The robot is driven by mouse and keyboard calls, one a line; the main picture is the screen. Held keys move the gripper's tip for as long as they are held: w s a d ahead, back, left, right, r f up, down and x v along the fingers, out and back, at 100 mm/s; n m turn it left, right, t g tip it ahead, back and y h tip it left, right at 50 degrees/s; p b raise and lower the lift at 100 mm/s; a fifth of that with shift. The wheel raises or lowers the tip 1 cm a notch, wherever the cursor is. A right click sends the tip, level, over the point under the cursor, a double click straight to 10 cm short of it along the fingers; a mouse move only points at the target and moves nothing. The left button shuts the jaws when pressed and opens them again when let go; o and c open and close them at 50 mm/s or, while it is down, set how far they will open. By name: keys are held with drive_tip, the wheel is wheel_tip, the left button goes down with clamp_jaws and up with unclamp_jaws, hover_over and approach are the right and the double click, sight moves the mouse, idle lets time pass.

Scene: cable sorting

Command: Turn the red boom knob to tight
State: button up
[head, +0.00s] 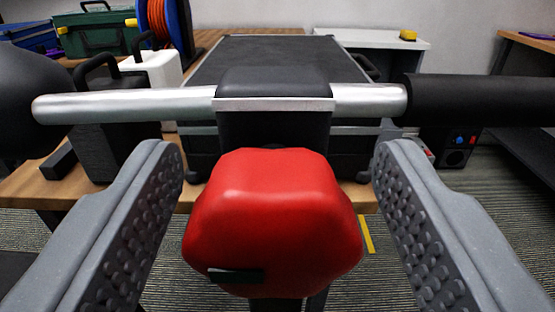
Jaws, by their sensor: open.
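The red boom knob (272,215) fills the lower middle of the head view. A dark slot-like mark shows low on its left side. It sits below a black clamp block (274,100) that holds a horizontal silver boom tube (135,105). My gripper (271,165) is open, with one grey studded finger on each side of the knob. A gap shows between each finger and the knob, so neither seems to touch it. The back of the knob is hidden.
A black foam grip (480,100) covers the boom's right end. Behind stands a wooden table (130,192) with a large black case (235,60), a white jug (160,68), an orange cable reel (158,25) and a green toolbox (98,32). Carpet floor (430,180) shows at right.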

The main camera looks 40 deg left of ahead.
drive_tip(key=c, duration=1)
drive_tip(key=shift+o, duration=0.2)
drive_tip(key=shift+m, duration=0.3)
drive_tip(key=m, duration=0.3)
drive_tip(key=shift+m, duration=0.3)
drive_tip(key=m, duration=0.4)
drive_tip(key=shift+w+d+m, duration=0.1)
drive_tip(key=shift+d+m, duration=0.05)
drive_tip(key=shift+m, duration=0.15)
drive_tip(key=m, duration=0.4)
drive_tip(key=shift+f+m, duration=0.15)
drive_tip(key=shift+m, duration=0.15)
drive_tip(key=shift+d+f+m, duration=0.1)
drive_tip(key=shift+f+m, duration=0.05)
drive_tip(key=shift+m, duration=2.15)
